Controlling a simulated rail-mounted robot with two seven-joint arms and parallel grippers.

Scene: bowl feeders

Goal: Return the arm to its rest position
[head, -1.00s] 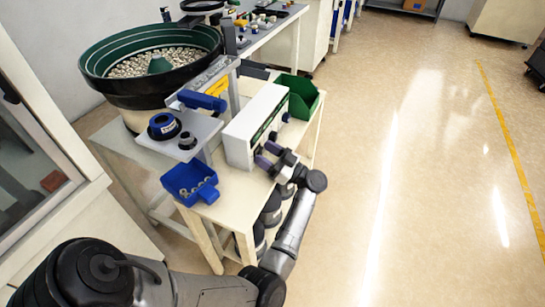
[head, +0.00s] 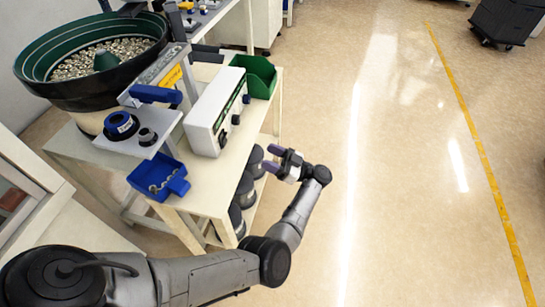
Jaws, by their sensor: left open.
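My left arm comes in from the lower left, and its left gripper (head: 272,158) is beside the right edge of the feeder table (head: 208,196). The gripper is open with nothing between its purple-tipped fingers. The fingers point left toward the table side, at about the front right of the white control box (head: 206,138), and look apart from it. My right arm and gripper do not show.
A green bowl feeder (head: 40,62) with metal parts stands at the back left. A blue bin (head: 172,185) hangs at the table front, and a green bin (head: 262,88) sits behind the control box. The floor (head: 400,190) to the right is clear. A black cart (head: 503,22) stands far right.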

